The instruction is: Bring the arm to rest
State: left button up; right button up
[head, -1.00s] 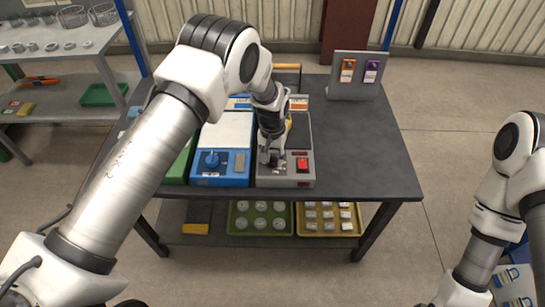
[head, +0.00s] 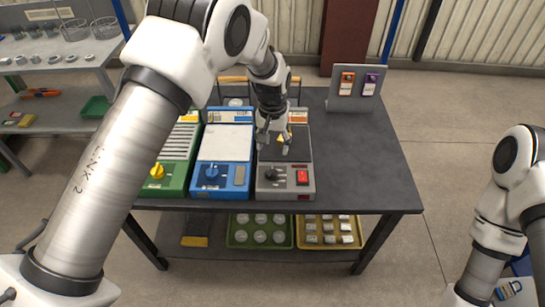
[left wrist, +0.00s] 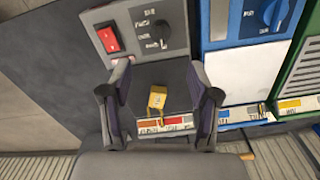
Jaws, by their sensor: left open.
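My left gripper (head: 273,146) is open above the grey unit (head: 300,145) on the dark table. In the left wrist view its two fingers (left wrist: 158,100) stand apart with nothing held between them. A small yellow piece (left wrist: 157,99) shows between the fingers in that view, on or above the grey unit's top; I cannot tell which. The grey unit has a dark knob (head: 272,174) and a red switch (head: 302,177) at its front, both clear of the fingers. My right arm shows at the right edge, but its gripper is out of view.
A blue unit (head: 223,140) with a blue knob and a green unit (head: 176,150) with a yellow knob stand to the left. A tag stand (head: 350,102) is at the back right. The table's right part (head: 365,160) is clear. Green and yellow trays (head: 259,245) sit on the lower shelf.

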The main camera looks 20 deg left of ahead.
pick_arm(q)
jog(key=shift+r, duration=0.25)
